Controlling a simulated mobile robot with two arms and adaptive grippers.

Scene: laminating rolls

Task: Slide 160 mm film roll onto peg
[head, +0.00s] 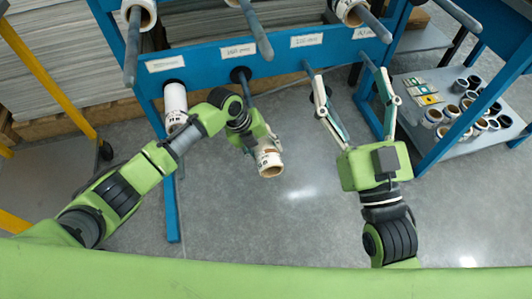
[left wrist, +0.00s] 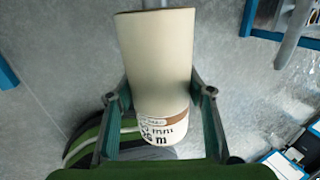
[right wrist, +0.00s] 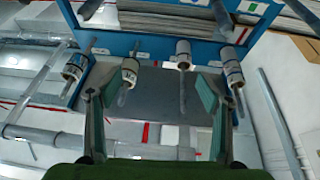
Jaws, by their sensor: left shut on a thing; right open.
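The film roll (head: 268,161), cream with a brown band and black print, is clamped by my left gripper (head: 258,142) below the blue rack. In the left wrist view the roll (left wrist: 156,60) sits between both fingers, and a grey peg (left wrist: 158,4) shows at its far end. I cannot tell whether the peg has entered the bore. In the head view the grey peg (head: 248,88) under the "160 mm" label (head: 238,50) is partly hidden by my left wrist. My right gripper (head: 350,82) is open and empty, its fingers pointing at the rack.
A white roll (head: 175,101) hangs on the lower peg at left. More rolls hang on the upper pegs, such as one at top left (head: 140,12). Another bare peg (head: 311,74) is near my right fingers. A shelf (head: 445,150) at right holds several small rolls.

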